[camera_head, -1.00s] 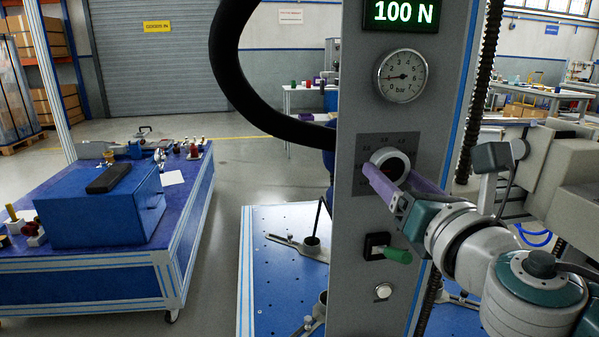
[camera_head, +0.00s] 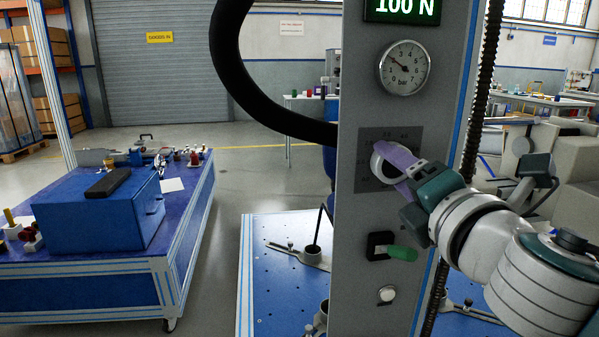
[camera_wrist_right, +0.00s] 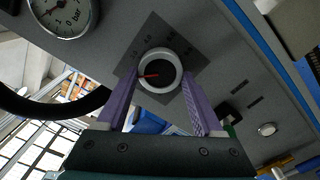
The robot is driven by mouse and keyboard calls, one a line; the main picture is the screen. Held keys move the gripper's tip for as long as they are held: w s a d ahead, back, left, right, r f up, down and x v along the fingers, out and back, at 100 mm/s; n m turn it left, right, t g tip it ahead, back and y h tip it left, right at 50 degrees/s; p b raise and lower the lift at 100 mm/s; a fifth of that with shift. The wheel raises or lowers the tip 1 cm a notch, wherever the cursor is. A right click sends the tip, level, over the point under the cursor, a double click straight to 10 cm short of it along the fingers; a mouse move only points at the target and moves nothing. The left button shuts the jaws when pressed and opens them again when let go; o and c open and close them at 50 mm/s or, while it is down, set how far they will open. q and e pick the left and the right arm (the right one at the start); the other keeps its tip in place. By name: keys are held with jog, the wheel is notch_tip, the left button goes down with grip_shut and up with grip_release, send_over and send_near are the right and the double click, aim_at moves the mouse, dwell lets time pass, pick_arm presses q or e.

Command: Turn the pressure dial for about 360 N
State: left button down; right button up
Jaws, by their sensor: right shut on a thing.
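The pressure dial (camera_head: 379,170) is a round knob with a pale ring on a dark scale plate on the grey column. In the right wrist view the dial (camera_wrist_right: 164,77) shows a black face and a red mark pointing left. My right gripper (camera_head: 390,160) is shut on the dial, with its purple fingers on opposite sides of it; the fingers partly hide the dial in the head view. The round gauge (camera_head: 404,68) above has its needle pointing to the upper left, near 2 to 3. The green display (camera_head: 407,8) reads 100 N. My left gripper is not in view.
A green-handled lever (camera_head: 401,253) and a pale round button (camera_head: 386,295) sit below the dial on the column. A thick black hose (camera_head: 232,80) curves out to the left. A blue cart (camera_head: 90,262) with a blue box stands at left.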

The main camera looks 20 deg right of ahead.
jog(key=m, duration=1)
jog(key=shift+r, duration=0.2)
jog(key=shift+m, duration=0.4)
jog(key=o, duration=1.4)
jog(key=shift+s, duration=0.1)
jog(key=v, duration=0.9)
jog(key=shift+s+a+b, duration=0.1)
jog(key=shift+s+b, duration=0.3)
